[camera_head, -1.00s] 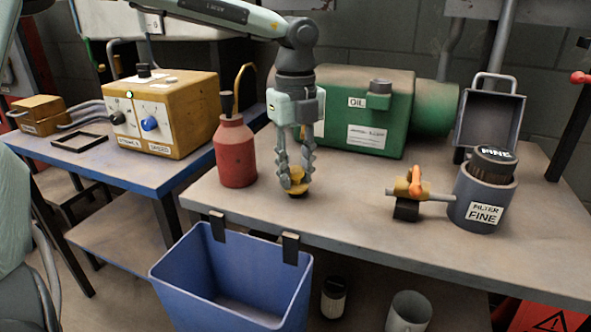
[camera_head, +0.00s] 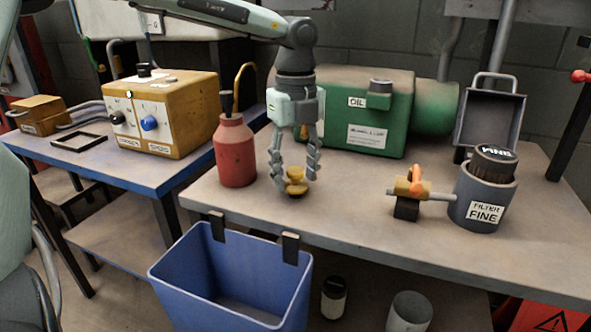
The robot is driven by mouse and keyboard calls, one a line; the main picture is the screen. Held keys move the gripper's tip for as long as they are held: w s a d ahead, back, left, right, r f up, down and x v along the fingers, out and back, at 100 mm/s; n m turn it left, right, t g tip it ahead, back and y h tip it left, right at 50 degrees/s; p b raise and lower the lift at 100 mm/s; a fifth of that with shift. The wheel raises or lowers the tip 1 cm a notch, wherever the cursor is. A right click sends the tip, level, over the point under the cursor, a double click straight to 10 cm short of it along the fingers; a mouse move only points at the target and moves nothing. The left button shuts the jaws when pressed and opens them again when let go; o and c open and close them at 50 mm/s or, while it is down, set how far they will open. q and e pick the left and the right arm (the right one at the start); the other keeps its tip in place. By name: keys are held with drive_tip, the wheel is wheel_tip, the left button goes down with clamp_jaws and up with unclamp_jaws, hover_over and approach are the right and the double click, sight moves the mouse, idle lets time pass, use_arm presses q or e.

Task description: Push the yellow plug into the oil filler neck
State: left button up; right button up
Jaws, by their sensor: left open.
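The yellow plug (camera_head: 296,181) sits on the workbench top, left of its middle, with a narrow waist and a wider base. My left gripper (camera_head: 295,184) points straight down over it. Its fingers are open, one on each side of the plug, with gaps visible between them and the plug. My right gripper is not in view.
A red bottle (camera_head: 235,155) stands close left of the gripper. A valve with an orange handle (camera_head: 416,187) and a FILTER FINE canister (camera_head: 480,200) stand to the right. A blue bin (camera_head: 225,285) hangs at the bench's front edge. The bench (camera_head: 345,205) is bare between plug and valve.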

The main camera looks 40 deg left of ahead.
sight(294, 171)
use_arm(q)
drive_tip(key=shift+r, duration=0.1)
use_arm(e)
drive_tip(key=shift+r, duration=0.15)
use_arm(q)
drive_tip(key=shift+r+p, duration=0.1)
drive_tip(key=shift+p, duration=0.7)
drive_tip(key=r, duration=0.2)
drive_tip(key=r+b, duration=0.1)
drive_tip(key=r, duration=0.3)
drive_tip(key=shift+s+r, duration=0.3)
drive_tip(key=shift+r, duration=0.4)
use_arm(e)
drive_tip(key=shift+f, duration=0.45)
